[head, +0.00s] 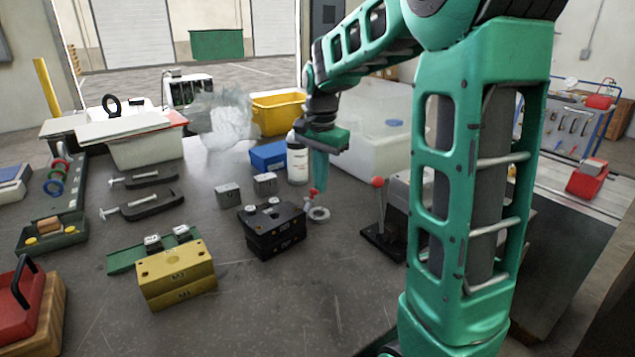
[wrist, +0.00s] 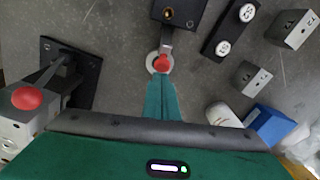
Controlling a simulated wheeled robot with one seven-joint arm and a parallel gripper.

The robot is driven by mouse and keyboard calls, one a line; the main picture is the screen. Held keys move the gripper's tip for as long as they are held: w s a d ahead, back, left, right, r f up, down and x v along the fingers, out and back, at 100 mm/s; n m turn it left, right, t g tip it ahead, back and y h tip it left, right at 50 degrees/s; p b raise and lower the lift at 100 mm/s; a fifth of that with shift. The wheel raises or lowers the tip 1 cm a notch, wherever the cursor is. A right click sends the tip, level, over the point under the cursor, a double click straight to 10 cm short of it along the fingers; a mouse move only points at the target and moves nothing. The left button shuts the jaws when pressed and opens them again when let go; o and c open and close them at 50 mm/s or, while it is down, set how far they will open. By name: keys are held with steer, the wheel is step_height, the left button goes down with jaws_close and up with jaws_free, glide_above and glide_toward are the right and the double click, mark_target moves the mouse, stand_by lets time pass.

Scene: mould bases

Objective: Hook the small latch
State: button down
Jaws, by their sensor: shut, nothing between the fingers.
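The small latch shows as a short metal arm with a red tip (head: 313,194) at the right side of a black mould base (head: 270,232). In the wrist view the red tip (wrist: 163,63) lies over a pale ring, and the metal arm runs up to the black block (wrist: 178,12). My gripper (head: 319,182) points down, its green fingers together and empty. In the wrist view the fingertips (wrist: 161,80) are right by the red tip; I cannot tell whether they touch it. Whether the latch is hooked is not clear.
A lever with a red ball (head: 378,182) stands on a black base right of my gripper. A white bottle (head: 298,160), a blue box (head: 268,156) and grey blocks (head: 228,194) are behind. A yellow mould block (head: 177,275) is at front left. The front tabletop is clear.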

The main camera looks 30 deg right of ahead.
mark_target(304, 199)
steer(key=shift+a+r, duration=0.15)
steer(key=shift+a, duration=0.15)
steer(key=shift+a+r+h, duration=0.1)
steer(key=shift+a+h, duration=0.05)
steer(key=shift+h, duration=0.25)
steer(key=shift+s+a+r+h, duration=0.1)
steer(key=shift+a+r+h, duration=0.1)
steer(key=shift+a+h, duration=0.2)
steer(key=shift+s+a+r+h, duration=0.15)
steer(key=shift+a+h, duration=0.15)
steer(key=shift+a, duration=0.2)
steer(key=shift+a+r, duration=0.35)
steer(key=shift+a, duration=0.5)
steer(key=shift+s+a+r, duration=0.1)
steer(key=shift+s+a, duration=0.05)
steer(key=shift+a, duration=0.4)
steer(key=shift+s+a, duration=0.1)
steer(key=shift+a, duration=0.45)
